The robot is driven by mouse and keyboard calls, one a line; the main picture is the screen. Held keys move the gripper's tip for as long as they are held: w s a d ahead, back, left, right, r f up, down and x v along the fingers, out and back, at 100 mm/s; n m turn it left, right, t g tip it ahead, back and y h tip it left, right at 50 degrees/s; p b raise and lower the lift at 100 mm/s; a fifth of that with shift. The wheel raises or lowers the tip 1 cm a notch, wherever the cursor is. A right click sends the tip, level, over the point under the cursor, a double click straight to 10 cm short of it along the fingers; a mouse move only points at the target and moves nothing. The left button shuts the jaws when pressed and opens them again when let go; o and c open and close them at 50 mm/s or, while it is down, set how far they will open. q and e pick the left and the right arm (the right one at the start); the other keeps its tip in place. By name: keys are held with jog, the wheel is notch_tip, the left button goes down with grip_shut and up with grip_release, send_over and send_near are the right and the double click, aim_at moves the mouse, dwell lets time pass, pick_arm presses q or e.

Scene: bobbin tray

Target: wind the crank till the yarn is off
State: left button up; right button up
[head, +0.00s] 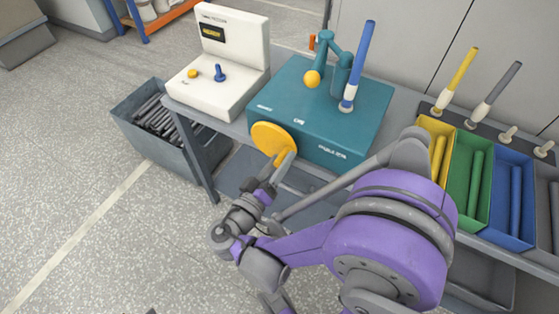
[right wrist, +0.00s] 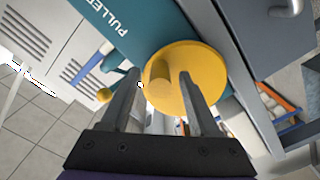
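The crank is a yellow disc (head: 273,137) on the front of the teal puller box (head: 300,112). It also shows in the right wrist view (right wrist: 205,75), with a yellow knob (right wrist: 158,72) standing out from it. My right gripper (head: 280,168) is at the crank. In the right wrist view its fingers (right wrist: 158,80) are apart, one each side of the knob, with gaps visible. A blue bobbin (head: 359,62) stands slightly tilted on the box, with a whitish band near its foot that may be yarn. My left gripper is not in view.
A white machine (head: 222,62) with a small display stands left of the puller. Yellow, green and blue bins (head: 475,180) with tubes line the right. Bobbins (head: 460,75) stand on a rack behind them. A grey bin (head: 160,150) of dark rods sits on the floor at left.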

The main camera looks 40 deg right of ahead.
jog(key=v, duration=1)
jog(key=shift+s+a, duration=0.2)
jog(key=shift+a, duration=0.15)
